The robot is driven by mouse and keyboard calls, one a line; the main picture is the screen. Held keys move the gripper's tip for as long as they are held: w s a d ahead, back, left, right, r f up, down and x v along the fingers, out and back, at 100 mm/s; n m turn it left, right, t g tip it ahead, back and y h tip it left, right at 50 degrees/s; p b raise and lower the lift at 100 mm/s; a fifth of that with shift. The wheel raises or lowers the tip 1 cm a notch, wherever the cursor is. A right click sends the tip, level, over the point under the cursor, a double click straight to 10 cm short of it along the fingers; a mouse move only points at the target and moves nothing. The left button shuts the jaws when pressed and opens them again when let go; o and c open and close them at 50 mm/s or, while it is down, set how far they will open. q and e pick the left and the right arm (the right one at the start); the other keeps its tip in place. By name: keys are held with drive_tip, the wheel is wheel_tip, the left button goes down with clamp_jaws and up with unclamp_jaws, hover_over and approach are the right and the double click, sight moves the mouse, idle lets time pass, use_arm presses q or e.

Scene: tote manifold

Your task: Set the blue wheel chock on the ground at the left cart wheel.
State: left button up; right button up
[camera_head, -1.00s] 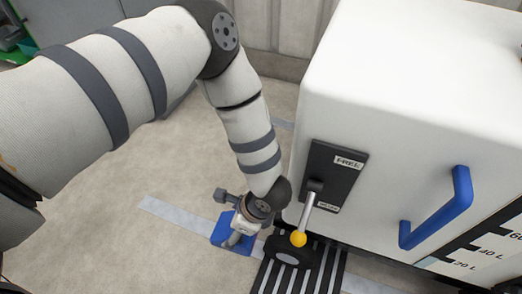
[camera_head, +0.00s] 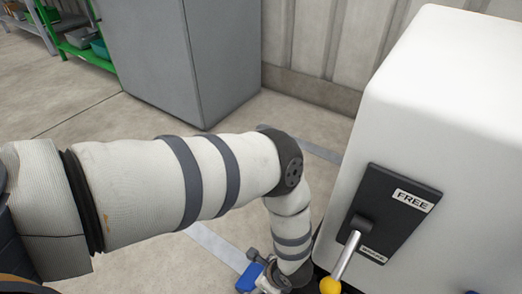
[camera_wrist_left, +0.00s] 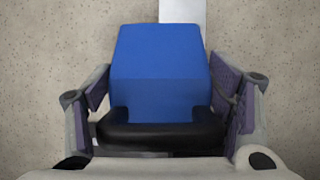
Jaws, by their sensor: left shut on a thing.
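The blue wheel chock (camera_wrist_left: 160,65) is seen in the left wrist view, with a black handle (camera_wrist_left: 160,133) on its near side. My left gripper (camera_wrist_left: 163,95) has its fingers on either side of the chock and is shut on it. In the head view, the chock (camera_head: 249,277) and my left gripper (camera_head: 268,284) are at the bottom edge, partly cut off, left of the white cart (camera_head: 440,80). I cannot tell whether the chock touches the ground. The left cart wheel is outside the frame. My right gripper is not in view.
The cart carries a black plate marked FREE (camera_head: 412,199) and a lever with a yellow knob (camera_head: 330,286), close to my left wrist. A grey cabinet (camera_head: 185,60) and green shelving (camera_head: 85,50) stand behind. Pale tape (camera_head: 215,243) crosses the open floor.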

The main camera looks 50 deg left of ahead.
use_arm(q)
drive_tip(key=shift+f+b, duration=0.2)
drive_tip(key=shift+b, duration=0.15)
drive_tip(key=o, duration=1.4)
drive_tip(key=shift+r, duration=0.1)
drive_tip(key=shift+o, duration=0.2)
drive_tip(key=shift+r+p, duration=0.4)
drive_tip(key=shift+p, duration=0.15)
drive_tip(key=p+v, duration=0.1)
drive_tip(key=v, duration=0.6)
drive_tip(key=shift+d+p, duration=0.15)
drive_tip(key=shift+p, duration=0.2)
drive_tip(key=shift+s, duration=0.1)
